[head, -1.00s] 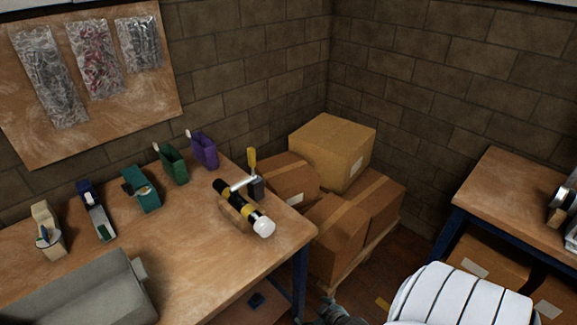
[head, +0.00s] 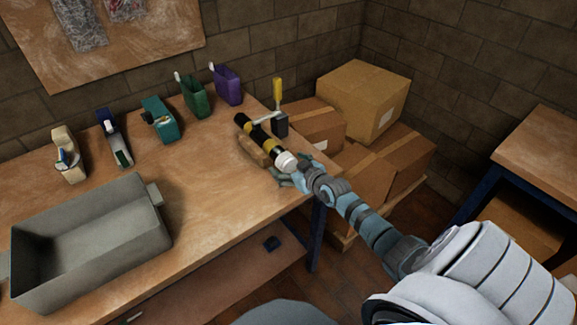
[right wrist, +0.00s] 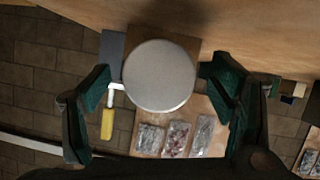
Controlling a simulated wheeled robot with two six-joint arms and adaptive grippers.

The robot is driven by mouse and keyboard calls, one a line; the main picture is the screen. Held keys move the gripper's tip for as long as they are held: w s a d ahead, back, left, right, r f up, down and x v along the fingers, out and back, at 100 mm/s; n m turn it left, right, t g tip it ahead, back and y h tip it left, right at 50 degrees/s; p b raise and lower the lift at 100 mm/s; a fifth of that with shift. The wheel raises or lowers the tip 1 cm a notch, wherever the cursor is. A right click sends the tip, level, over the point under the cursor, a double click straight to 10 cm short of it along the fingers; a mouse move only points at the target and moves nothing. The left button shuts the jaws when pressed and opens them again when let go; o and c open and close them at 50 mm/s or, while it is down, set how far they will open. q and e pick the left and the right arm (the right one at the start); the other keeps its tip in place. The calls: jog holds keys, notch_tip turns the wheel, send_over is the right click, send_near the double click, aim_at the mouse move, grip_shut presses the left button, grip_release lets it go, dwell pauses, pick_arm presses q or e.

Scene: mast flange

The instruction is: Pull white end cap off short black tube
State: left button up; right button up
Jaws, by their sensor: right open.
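The short black tube (head: 257,134) with yellow bands lies clamped on the wooden bench near its right corner. The white end cap (head: 286,161) sits on the tube's near end. In the right wrist view the cap (right wrist: 159,75) faces the camera as a round pale disc and hides the tube behind it. My right gripper (head: 291,173) is at the cap in the head view. Its two green fingers (right wrist: 155,85) are open, one on each side of the cap, with visible gaps in the picture. My left gripper is not in view.
A clamp with a yellow handle (head: 277,92) stands beside the tube. A grey bin (head: 150,240) and several coloured holders, one purple (head: 227,86), are on the bench. Cardboard boxes (head: 360,100) are stacked behind the bench's right end. The bench middle is clear.

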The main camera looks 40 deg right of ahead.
aim_at(291, 169)
jog(key=shift+w+f, duration=0.2)
jog(key=shift+w, duration=0.15)
jog(key=shift+r, duration=0.3)
jog(key=c, duration=1.2)
jog(key=shift+s+p, duration=1.1)
jog(key=shift+s, duration=0.35)
jog(key=shift+c, duration=0.2)
jog(key=shift+s+p, duration=0.65)
jog(key=shift+s, duration=0.5)
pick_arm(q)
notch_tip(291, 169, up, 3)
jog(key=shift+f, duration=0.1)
pick_arm(e)
jog(key=shift+s, duration=0.2)
jog(key=shift+f, duration=0.1)
